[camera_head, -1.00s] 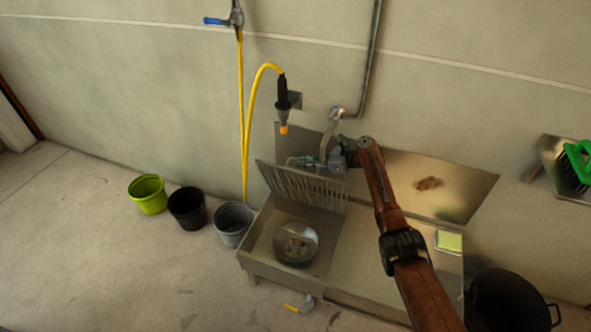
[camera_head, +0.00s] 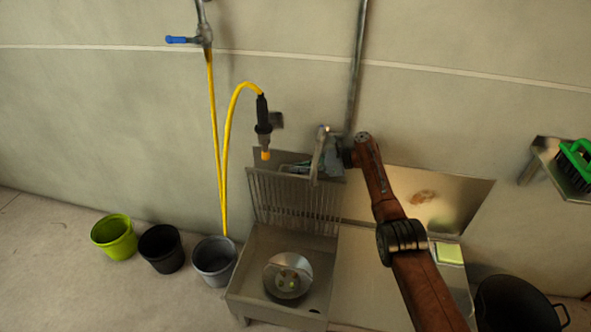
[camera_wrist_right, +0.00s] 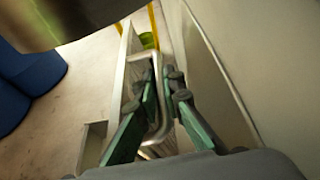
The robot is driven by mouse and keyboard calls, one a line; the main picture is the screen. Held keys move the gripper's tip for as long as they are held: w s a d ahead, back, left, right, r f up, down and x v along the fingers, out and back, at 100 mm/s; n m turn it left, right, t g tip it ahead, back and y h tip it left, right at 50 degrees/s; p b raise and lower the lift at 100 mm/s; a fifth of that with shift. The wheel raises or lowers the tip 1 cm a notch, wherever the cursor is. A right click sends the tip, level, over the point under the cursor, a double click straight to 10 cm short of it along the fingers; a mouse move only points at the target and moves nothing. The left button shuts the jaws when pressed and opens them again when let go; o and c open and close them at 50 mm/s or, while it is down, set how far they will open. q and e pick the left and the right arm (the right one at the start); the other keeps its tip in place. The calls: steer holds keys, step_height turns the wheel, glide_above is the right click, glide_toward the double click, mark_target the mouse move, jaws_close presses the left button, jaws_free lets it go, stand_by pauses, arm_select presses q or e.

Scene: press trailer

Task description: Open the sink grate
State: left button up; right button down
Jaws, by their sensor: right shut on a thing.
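The sink grate (camera_head: 290,203), a slatted metal panel, stands nearly upright at the back edge of the sink basin (camera_head: 258,243), so the basin is uncovered. My left gripper is not in view.
A round metal pot (camera_head: 288,276) sits in the basin. A yellow hose (camera_head: 216,140) hangs left of the sink. Three buckets, green (camera_head: 114,237), black (camera_head: 162,249) and grey (camera_head: 214,261), stand on the floor at the left. A sponge (camera_head: 448,252) lies on the counter.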

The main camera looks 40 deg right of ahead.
steer(key=shift+f, duration=0.1)
steer(key=c, duration=2)
jaws_free()
steer(key=shift+c, duration=0.2)
steer(key=shift+s, duration=0.1)
